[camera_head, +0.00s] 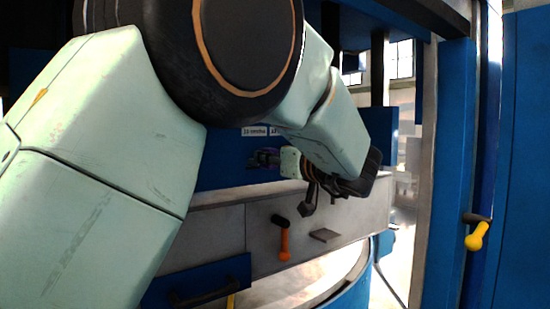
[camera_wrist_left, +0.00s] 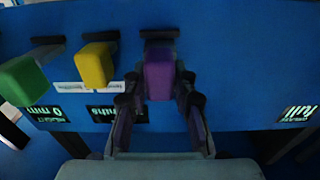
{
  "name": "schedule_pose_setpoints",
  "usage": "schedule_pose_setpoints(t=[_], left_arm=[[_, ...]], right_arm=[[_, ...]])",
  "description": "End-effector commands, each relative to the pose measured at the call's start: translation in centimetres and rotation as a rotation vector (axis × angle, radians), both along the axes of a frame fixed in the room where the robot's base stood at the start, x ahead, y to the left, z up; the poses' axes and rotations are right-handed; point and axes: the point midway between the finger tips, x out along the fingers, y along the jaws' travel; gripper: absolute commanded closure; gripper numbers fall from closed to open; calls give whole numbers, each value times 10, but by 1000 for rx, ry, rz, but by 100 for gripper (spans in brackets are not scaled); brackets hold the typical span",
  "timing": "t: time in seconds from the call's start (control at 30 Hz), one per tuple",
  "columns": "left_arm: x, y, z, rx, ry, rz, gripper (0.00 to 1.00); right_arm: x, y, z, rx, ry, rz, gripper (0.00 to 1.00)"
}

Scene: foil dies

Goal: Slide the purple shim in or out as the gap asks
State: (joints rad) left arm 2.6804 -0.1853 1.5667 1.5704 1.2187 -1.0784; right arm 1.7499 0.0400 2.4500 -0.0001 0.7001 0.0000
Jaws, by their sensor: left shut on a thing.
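The purple shim (camera_wrist_left: 159,78) sticks out from the blue panel (camera_wrist_left: 235,75) in the left wrist view, at the right end of a row of coloured blocks. My left gripper (camera_wrist_left: 159,92) is shut on it, with one dark finger on each side. In the head view my left gripper (camera_head: 264,158) is small and partly hidden by my own arm, close against the blue panel below white labels. The shim cannot be made out clearly there. My right gripper is not in view.
A yellow block (camera_wrist_left: 95,66) and a green block (camera_wrist_left: 22,80) stand left of the shim, the yellow one close to my finger. The panel to the right is bare up to another display (camera_wrist_left: 298,114). An orange handle (camera_head: 284,243) and a yellow handle (camera_head: 477,236) stick out nearby.

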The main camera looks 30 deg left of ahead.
Motion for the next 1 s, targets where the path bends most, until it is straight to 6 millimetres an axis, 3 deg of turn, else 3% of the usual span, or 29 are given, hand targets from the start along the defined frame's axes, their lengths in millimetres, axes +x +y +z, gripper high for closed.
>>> schedule_pose_setpoints(t=[0.43, 0.7, 1.0], left_arm=[[0, 3, -3, -5, 6, 5, 100], [11, 29, -2, -7, 8, 7, 100], [13, 34, -1, -3, 2, 6, 100]], right_arm=[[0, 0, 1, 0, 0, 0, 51], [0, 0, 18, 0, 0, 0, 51], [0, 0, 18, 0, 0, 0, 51]])
